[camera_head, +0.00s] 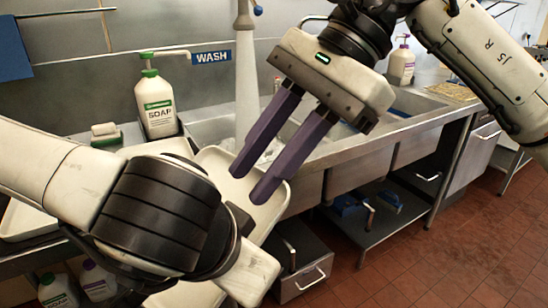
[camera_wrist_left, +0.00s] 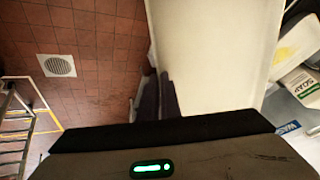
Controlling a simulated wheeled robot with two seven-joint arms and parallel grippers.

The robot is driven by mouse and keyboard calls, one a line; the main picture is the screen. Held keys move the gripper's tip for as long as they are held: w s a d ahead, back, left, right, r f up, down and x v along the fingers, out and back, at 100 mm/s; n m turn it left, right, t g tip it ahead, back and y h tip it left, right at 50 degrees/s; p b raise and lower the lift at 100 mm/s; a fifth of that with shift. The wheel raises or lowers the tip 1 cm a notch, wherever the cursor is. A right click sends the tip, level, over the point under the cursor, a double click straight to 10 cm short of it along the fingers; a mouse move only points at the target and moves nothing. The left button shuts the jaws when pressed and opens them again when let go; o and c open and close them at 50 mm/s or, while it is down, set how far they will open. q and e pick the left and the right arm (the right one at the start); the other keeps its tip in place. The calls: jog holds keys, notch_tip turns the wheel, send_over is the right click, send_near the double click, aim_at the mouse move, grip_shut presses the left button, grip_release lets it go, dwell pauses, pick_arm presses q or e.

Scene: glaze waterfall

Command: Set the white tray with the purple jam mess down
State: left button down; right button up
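A white tray (camera_head: 272,213) is held tilted in front of the sink. It fills much of the left wrist view as a large pale face (camera_wrist_left: 210,50). I see no purple jam on the parts that show. My left gripper (camera_wrist_left: 159,95) has its dark fingers close together at the tray's edge and seems shut on it. In the head view its fingers are hidden behind my wrist. My right gripper (camera_head: 248,185) is over the tray, its two purple-grey fingers apart with nothing seen between them.
A steel sink counter (camera_head: 345,150) runs behind. A soap bottle (camera_head: 156,105) and a green-and-white brush or sponge (camera_head: 106,134) stand at its back. Another white tray (camera_head: 25,222) lies at left. A purple-capped bottle (camera_head: 401,65) stands at right. The tiled floor (camera_head: 450,255) is clear at right.

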aim_at(259, 241)
jog(key=w+f+n+t+h, duration=0.1)
jog(key=f, duration=0.3)
jog(key=w+f+n+t+h, duration=0.1)
jog(key=f+h, duration=0.1)
jog(key=f, duration=0.2)
jog(key=w+a+f+n+t+h, duration=0.1)
jog(key=f, duration=0.3)
jog(key=shift+n+h, duration=0.4)
jog(key=shift+c, duration=0.5)
jog(key=shift+t, duration=0.3)
grip_shut()
pick_arm(q)
jog(key=c, duration=2)
grip_release()
jog(key=shift+d, duration=0.1)
pick_arm(e)
jog(key=shift+r, duration=0.1)
pick_arm(q)
jog(key=shift+o, duration=0.5)
jog(key=shift+r, duration=0.1)
